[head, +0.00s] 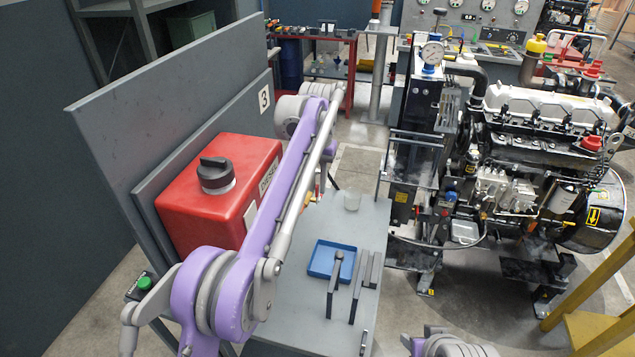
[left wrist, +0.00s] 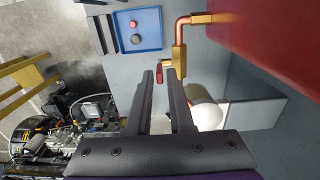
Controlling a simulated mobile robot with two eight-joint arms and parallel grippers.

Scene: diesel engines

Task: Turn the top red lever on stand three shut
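A small red lever (left wrist: 158,73) sits beside a brass valve fitting (left wrist: 179,55) on a copper pipe in the left wrist view. The pipe joins the red tank (head: 220,190), marked DIESEL, on the stand with the number 3 sign (head: 264,98). My left gripper (left wrist: 160,78) is open, with its dark fingertips on either side of the red lever in that view. I cannot tell whether they touch it. In the head view my purple left arm hides most of the fitting and the gripper. My right gripper is not in view.
A blue tray (head: 322,259) lies on the grey stand top (head: 290,333), with a red and a dark round piece in the left wrist view. A diesel engine (head: 540,150) stands to the right.

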